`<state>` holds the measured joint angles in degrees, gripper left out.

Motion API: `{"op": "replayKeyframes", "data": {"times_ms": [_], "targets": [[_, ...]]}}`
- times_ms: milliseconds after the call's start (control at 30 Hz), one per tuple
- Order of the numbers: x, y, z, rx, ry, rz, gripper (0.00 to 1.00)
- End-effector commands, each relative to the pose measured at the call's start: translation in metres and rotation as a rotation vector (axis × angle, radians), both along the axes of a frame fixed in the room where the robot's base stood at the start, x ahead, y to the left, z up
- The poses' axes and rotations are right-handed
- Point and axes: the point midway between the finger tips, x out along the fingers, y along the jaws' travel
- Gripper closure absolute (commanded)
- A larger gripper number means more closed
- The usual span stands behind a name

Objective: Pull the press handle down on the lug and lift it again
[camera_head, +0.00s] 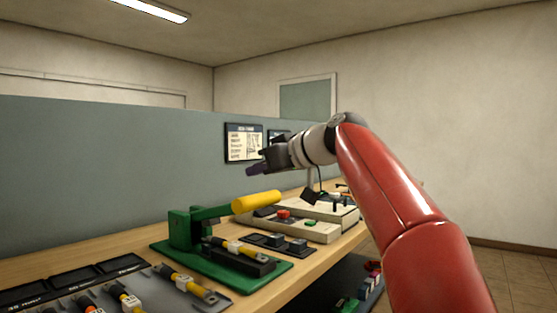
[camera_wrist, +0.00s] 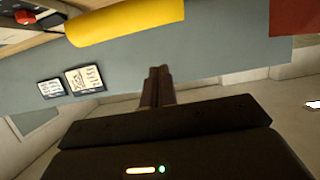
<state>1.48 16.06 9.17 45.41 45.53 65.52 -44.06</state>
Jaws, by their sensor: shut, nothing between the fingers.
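The green press (camera_head: 185,230) stands on the wooden bench on a flat green base. Its lever with a yellow handle (camera_head: 256,202) points right, raised a little above the bench. A yellow cable with a metal lug (camera_head: 235,247) lies in the press's black block, below the lever. My gripper (camera_head: 256,170) is shut and empty, above the yellow handle and apart from it in the head view. In the wrist view the closed fingers (camera_wrist: 157,86) point at the grey partition, and the yellow handle (camera_wrist: 125,20) crosses the top of the picture.
A grey tray (camera_head: 150,297) with several yellow cables lies at the front left. A pale device with a red button (camera_head: 284,213) stands right of the press. Posted sheets (camera_head: 243,143) hang on the grey partition (camera_head: 100,160) behind the bench. The air above the press is clear.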

Motion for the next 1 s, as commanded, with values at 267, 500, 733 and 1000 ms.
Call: {"op": "replayKeyframes", "data": {"times_ms": [267,500,733,1000], "targets": [[0.001,0.002,-0.037,0.000,0.002,-0.002,1.00],[0.001,0.001,-0.042,-0.001,0.000,-0.002,1.00],[0.001,0.001,-0.042,0.000,0.000,-0.001,1.00],[0.000,-0.001,-0.057,0.021,-0.016,-0.002,1.00]]}}
